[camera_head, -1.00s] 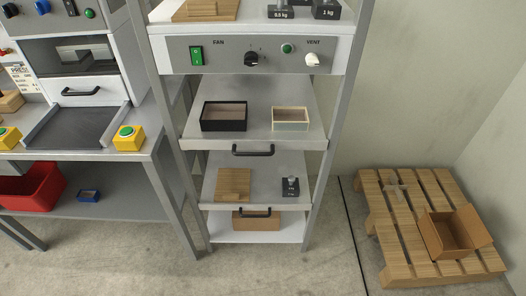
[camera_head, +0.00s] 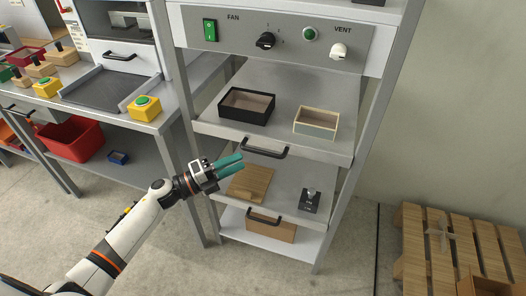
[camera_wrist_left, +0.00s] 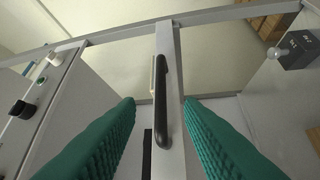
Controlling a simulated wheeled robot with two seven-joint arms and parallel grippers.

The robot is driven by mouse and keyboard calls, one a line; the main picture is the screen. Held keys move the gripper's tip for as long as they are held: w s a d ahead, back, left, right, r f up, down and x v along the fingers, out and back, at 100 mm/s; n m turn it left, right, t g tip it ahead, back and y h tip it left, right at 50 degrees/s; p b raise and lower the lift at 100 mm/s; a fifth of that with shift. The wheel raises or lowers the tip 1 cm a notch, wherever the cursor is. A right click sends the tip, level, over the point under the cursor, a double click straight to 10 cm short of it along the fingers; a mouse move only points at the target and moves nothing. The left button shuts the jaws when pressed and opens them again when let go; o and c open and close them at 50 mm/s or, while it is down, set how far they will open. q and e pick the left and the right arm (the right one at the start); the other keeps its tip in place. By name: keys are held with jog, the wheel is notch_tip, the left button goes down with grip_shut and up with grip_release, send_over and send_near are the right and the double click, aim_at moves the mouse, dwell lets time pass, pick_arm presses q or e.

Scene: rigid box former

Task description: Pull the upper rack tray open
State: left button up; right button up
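The upper rack tray (camera_head: 285,122) is a grey shelf with a black bar handle (camera_head: 264,149) on its front edge. A black open box (camera_head: 246,106) and a cream-rimmed box (camera_head: 317,123) stand on it. My left gripper (camera_head: 241,162), with teal fingers, is just left of and below this handle in the head view. In the left wrist view the fingers are spread wide. The black handle (camera_wrist_left: 161,105) shows between them, seemingly ahead of the tips, with no contact visible. My right gripper is not in view.
The lower tray (camera_head: 283,205) holds a wooden board (camera_head: 250,184) and a dark weight (camera_head: 310,200), and has its own black handle (camera_head: 264,217). Rack posts stand on both sides. A workbench is at left, a wooden pallet (camera_head: 432,245) at right. Floor in front is clear.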

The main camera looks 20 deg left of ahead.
aim_at(261, 152)
pick_arm(q)
jog(key=x, duration=0.8)
jog(key=shift+w+d, duration=0.15)
grip_shut()
